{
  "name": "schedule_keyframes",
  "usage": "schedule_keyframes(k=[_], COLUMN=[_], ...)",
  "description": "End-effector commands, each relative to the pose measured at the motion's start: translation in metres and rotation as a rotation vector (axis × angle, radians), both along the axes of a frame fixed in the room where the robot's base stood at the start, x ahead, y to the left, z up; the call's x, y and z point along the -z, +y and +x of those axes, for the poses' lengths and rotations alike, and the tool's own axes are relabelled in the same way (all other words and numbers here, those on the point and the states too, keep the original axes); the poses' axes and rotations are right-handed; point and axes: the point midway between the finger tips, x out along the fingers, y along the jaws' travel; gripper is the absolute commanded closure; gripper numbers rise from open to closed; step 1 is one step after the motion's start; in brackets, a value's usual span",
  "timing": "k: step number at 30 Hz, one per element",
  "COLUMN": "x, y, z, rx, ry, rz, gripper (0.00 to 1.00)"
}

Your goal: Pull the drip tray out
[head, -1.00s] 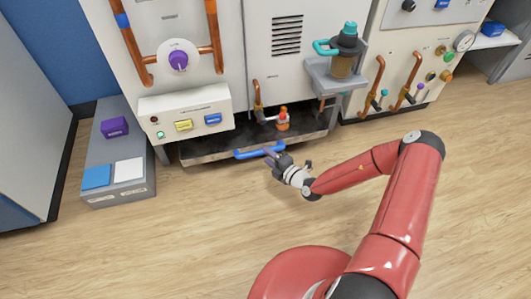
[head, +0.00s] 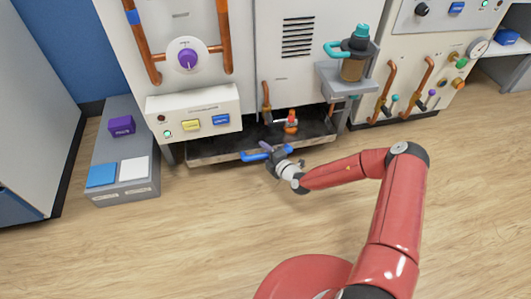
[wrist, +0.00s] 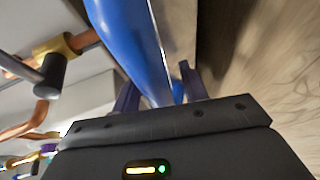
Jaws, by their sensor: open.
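The drip tray (head: 213,157) is a low grey tray with a dark inside, at floor level under the white machine. Its blue bar handle (head: 254,155) runs along the front edge. My gripper (head: 271,151) is at the right part of the handle. In the wrist view the blue handle (wrist: 128,38) passes down between the two purple fingers of my gripper (wrist: 160,92). The fingers are apart, on either side of the handle. The handle's lower end is partly hidden by the gripper body.
An orange-and-white fitting (head: 291,123) stands above the tray's right part. A grey step box (head: 121,180) stands on the floor at left. A shelf with a teal-handled bottle (head: 355,55) juts out at upper right. The wood floor (head: 180,240) before the tray is clear.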

Motion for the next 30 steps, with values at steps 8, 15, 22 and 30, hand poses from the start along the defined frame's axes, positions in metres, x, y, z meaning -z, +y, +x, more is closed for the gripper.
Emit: schedule_keyframes(k=[8, 15, 22, 30], x=[0.0, 0.0, -0.002, -0.006], y=[0.0, 0.0, -0.002, -0.013], z=[0.0, 0.0, -0.006, -0.048], rx=[0.0, -0.001, -0.001, -0.001], ry=[-0.001, -0.001, 0.001, 0.006], rz=[-0.001, -0.001, -0.002, 0.0], gripper=[0.86, 1.0, 1.0, 1.0])
